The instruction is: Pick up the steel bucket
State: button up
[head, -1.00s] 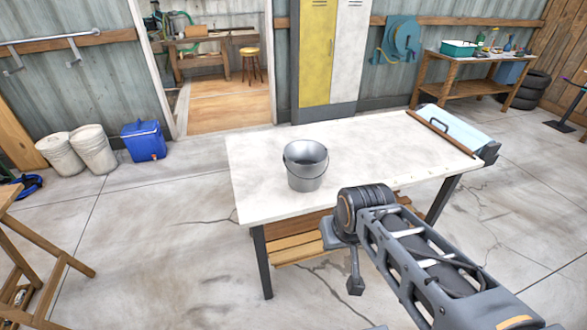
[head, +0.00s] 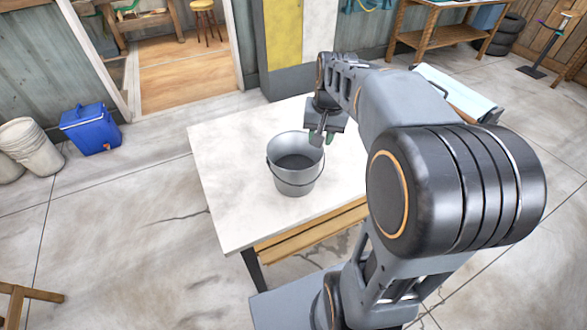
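My gripper (head: 318,142) points down at the bucket's back right rim. Its fingertips overlap the rim in the head view, and I cannot tell if they touch it. The fingers are small here, and whether they are open or shut is unclear. My arm hides much of the table's right side.
A blue cooler (head: 90,129) and white buckets (head: 30,143) stand on the floor at left. Yellow and white lockers (head: 283,35) stand behind the table. The table's left part is clear.

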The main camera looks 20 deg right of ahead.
jog(key=shift+m+g, duration=0.3)
jog(key=shift+m, duration=0.5)
jog(key=shift+w+d+f, duration=0.45)
jog(key=shift+w+f, duration=0.2)
jog(key=shift+f, duration=1.8)
jog(key=shift+w+d+f, duration=0.5)
jog(key=shift+w+f, duration=0.15)
jog(key=shift+f, duration=1.8)
jog(key=shift+w+d+f, duration=0.45)
jog(key=shift+w+f, duration=0.2)
jog(key=shift+f, duration=1.8)
jog(key=shift+c, duration=0.3)
grip_shut()
